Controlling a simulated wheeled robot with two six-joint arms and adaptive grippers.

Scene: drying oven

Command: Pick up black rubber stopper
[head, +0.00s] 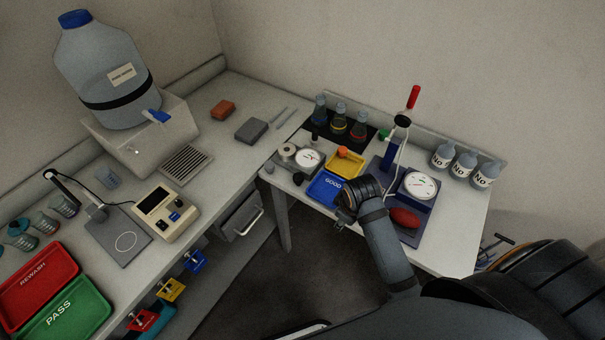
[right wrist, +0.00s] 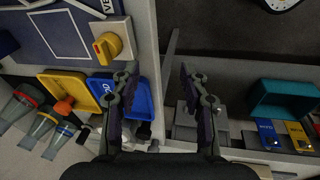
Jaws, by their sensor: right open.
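A small black piece that looks like the rubber stopper (head: 298,179) stands on the right-hand table near its front left edge, left of the blue GOOD tray. In the right wrist view a dark stopper-like piece (right wrist: 143,131) shows beside the blue tray, close to my right gripper's left finger. My right gripper (right wrist: 158,80) is open with nothing between its fingers. In the head view my right gripper (head: 341,221) hangs over the table's front edge beside the blue tray, its fingers mostly hidden by the wrist. My left gripper is not in view.
A round gauge (head: 307,157) sits behind the black piece. Flasks (head: 339,125) stand at the back. A floor gap separates the benches.

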